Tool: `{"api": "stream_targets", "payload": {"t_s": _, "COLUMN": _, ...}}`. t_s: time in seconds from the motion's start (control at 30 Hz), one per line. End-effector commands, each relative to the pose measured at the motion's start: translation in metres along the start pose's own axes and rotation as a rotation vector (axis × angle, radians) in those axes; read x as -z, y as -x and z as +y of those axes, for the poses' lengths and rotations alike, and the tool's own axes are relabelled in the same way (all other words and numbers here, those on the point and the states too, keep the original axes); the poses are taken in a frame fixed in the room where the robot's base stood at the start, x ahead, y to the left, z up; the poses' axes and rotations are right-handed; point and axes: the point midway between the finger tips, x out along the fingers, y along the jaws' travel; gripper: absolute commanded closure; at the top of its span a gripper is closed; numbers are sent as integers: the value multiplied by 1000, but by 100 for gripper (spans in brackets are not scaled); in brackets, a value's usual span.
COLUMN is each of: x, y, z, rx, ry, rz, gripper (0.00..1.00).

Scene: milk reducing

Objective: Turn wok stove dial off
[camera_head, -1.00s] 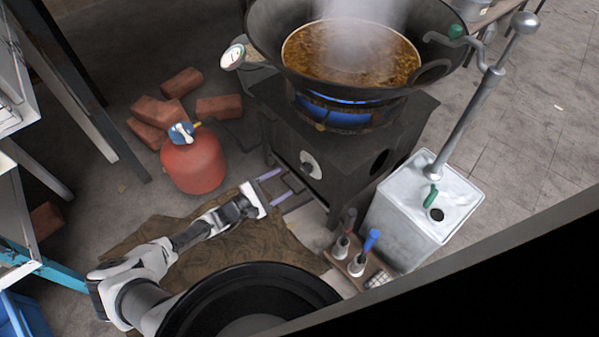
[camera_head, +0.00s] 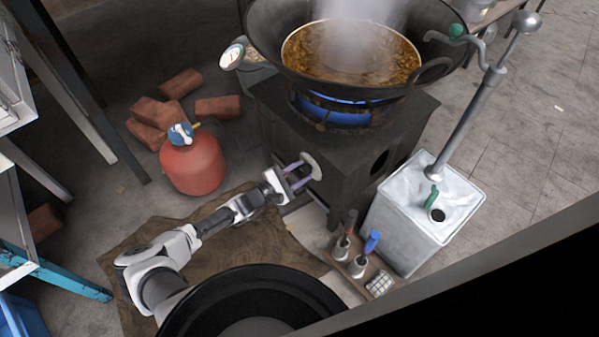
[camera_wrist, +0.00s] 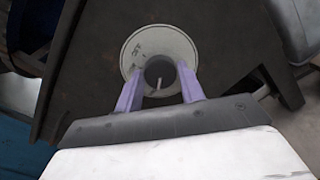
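The stove dial (camera_wrist: 136,60) is a pale round plate with a dark knob (camera_wrist: 160,72) on the front of the dark stove (camera_wrist: 93,40). Lettering that looks like "OFF" is at its upper left. In the wrist view my gripper (camera_wrist: 159,80) has its two purple fingers spread, one on each side of the knob. I cannot tell whether they touch it. In the head view my gripper (camera_head: 299,170) is at the dial (camera_head: 312,164) and partly covers it. The wok (camera_head: 270,45) holds steaming brown liquid over a blue flame (camera_head: 345,113).
A red gas canister (camera_head: 193,166) stands left of the stove, with several bricks (camera_head: 180,84) behind it. A silver can (camera_head: 415,215) with a pump handle stands to the right.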

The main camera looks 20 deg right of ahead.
Motion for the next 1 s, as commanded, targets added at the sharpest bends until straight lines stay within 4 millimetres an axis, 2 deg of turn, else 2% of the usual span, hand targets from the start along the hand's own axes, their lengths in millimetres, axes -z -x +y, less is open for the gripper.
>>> {"api": "stream_targets", "payload": {"t_s": 0.03, "x": 0, "y": 0, "z": 0, "rx": 0, "ry": 0, "rz": 0, "gripper": 68}}
{"api": "stream_targets", "payload": {"t_s": 0.17, "x": 0, "y": 0, "z": 0, "rx": 0, "ry": 0, "rz": 0, "gripper": 85}}
{"api": "stream_targets", "payload": {"t_s": 0.57, "x": 0, "y": 0, "z": 0, "rx": 5, "ry": -78, "rz": 4, "gripper": 85}}
{"api": "stream_targets", "payload": {"t_s": 1.0, "x": -1, "y": 0, "z": 0, "rx": 24, "ry": -441, "rz": 30, "gripper": 85}}
